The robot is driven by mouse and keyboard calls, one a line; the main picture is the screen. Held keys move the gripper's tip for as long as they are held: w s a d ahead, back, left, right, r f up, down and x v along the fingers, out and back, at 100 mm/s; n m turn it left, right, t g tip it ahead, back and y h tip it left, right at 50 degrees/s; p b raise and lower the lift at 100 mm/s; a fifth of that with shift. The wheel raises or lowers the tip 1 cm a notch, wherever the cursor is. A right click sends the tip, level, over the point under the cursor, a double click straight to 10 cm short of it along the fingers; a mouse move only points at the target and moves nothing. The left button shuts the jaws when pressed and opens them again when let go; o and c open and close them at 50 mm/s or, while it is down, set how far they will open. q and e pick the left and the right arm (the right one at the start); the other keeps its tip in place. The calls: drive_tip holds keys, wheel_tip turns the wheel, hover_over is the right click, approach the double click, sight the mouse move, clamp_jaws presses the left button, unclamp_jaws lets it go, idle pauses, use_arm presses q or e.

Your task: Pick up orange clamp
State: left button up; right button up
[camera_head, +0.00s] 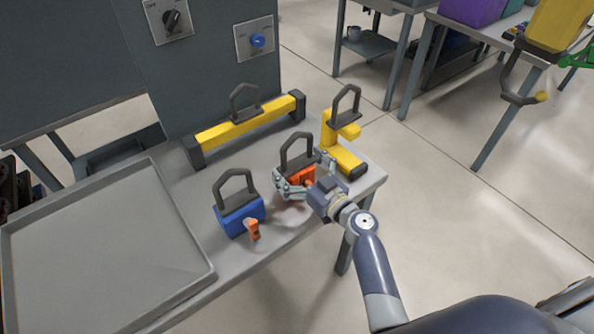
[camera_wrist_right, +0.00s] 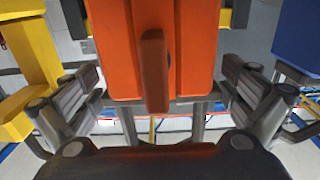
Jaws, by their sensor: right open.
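The orange clamp (camera_head: 301,176) stands on the grey table, with a dark grey loop handle (camera_head: 297,150) on top. My right gripper (camera_head: 300,176) is at the orange clamp, its fingers on either side of the orange body. In the right wrist view the orange clamp (camera_wrist_right: 158,50) fills the upper middle, with a brownish bar in front of it. The open right fingers (camera_wrist_right: 158,95) stand to the left and right of it, with small gaps visible. Part of the orange body is hidden by the gripper in the head view. My left gripper is not in view.
A blue clamp (camera_head: 240,217) with an orange tab stands close to the left. A yellow bracket (camera_head: 340,140) stands close to the right, and a long yellow bar (camera_head: 247,124) behind. An empty grey tray (camera_head: 190,240) lies at the left. The table's right edge is near.

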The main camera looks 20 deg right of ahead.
sight(297, 134)
drive_tip(key=c, duration=1.8)
drive_tip(key=shift+w+r, duration=0.1)
drive_tip(key=shift+r, duration=0.1)
drive_tip(key=shift+c, duration=0.7)
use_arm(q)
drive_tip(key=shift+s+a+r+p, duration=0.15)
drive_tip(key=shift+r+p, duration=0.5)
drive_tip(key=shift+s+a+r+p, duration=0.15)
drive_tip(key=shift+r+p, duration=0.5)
use_arm(e)
drive_tip(key=shift+r, duration=5.05)
